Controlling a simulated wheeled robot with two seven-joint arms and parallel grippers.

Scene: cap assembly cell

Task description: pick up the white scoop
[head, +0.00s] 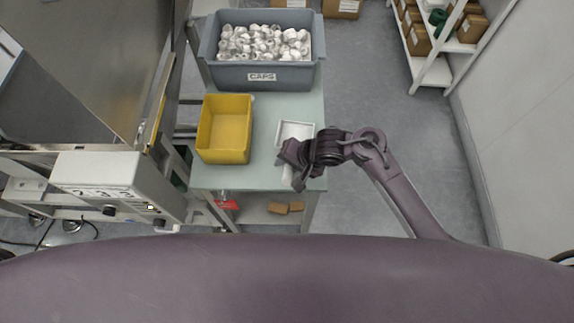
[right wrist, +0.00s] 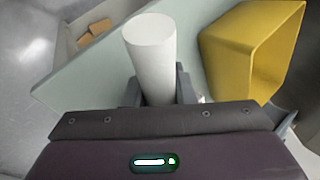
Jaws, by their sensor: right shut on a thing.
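The white scoop (head: 295,131) shows in the head view at the right side of the pale green table, with its square, shallow pan pointing away from me. Its round white handle points toward me, and part of the scoop is hidden behind my gripper. My right gripper (head: 289,167) is shut on the handle. In the right wrist view the thick white handle of the scoop (right wrist: 151,50) stands up between the two grey fingers. I cannot tell whether the scoop touches the table. My left gripper is not in view.
A yellow bin (head: 226,154), empty, stands left of the scoop on the table (head: 265,110). A grey crate (head: 232,77) labelled CAPS, full of white caps, stands behind. A steel machine (head: 90,182) is at the left. A shelf (head: 433,75) with boxes stands far right.

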